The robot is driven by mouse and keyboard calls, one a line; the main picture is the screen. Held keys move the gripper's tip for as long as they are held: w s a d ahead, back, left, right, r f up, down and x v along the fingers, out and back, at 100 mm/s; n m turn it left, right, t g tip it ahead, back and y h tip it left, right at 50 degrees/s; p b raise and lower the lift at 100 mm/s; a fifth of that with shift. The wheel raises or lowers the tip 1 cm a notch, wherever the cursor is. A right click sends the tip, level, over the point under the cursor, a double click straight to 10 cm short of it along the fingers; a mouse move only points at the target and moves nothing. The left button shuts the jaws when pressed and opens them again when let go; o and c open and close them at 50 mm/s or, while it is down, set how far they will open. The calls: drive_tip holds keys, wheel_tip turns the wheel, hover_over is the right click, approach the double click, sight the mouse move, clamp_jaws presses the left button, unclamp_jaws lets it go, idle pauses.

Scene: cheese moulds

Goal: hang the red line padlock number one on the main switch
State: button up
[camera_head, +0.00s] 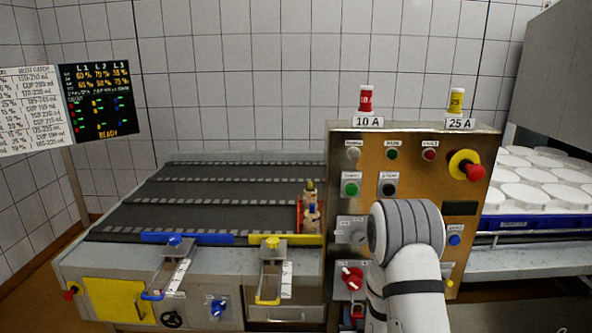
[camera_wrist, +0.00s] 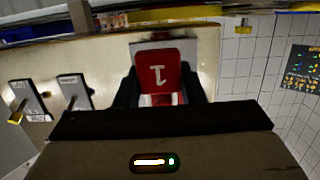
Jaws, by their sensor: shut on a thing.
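A red padlock (camera_wrist: 158,72) with a white number 1, which appears turned over in the wrist view, sits between the fingers of my gripper (camera_wrist: 162,88). My gripper is shut on it. A pale plate shows just behind the padlock; I cannot tell if they touch. In the head view, a red rotary switch (camera_head: 351,277) on a pale plate sits low on the steel control panel, left of my arm. I cannot tell for sure that it is the main switch. My arm hides the gripper and part of the panel there.
The control panel (camera_head: 411,140) carries buttons, a yellow-and-red stop knob (camera_head: 466,168) and red and yellow tags on top. The conveyor (camera_head: 220,190) lies left, with a blue lever (camera_head: 170,270) and a yellow lever (camera_head: 270,275) in front. White moulds (camera_head: 540,180) stand right.

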sight(357, 304)
drive_tip(key=shift+a+r, duration=0.1)
drive_tip(key=shift+r+p, duration=0.35)
drive_tip(key=shift+p, duration=0.1)
wheel_tip(357, 304, up, 15)
drive_tip(key=p, duration=1.5)
drive_tip(key=shift+r, duration=0.2)
drive_tip(key=shift+a+f, duration=0.1)
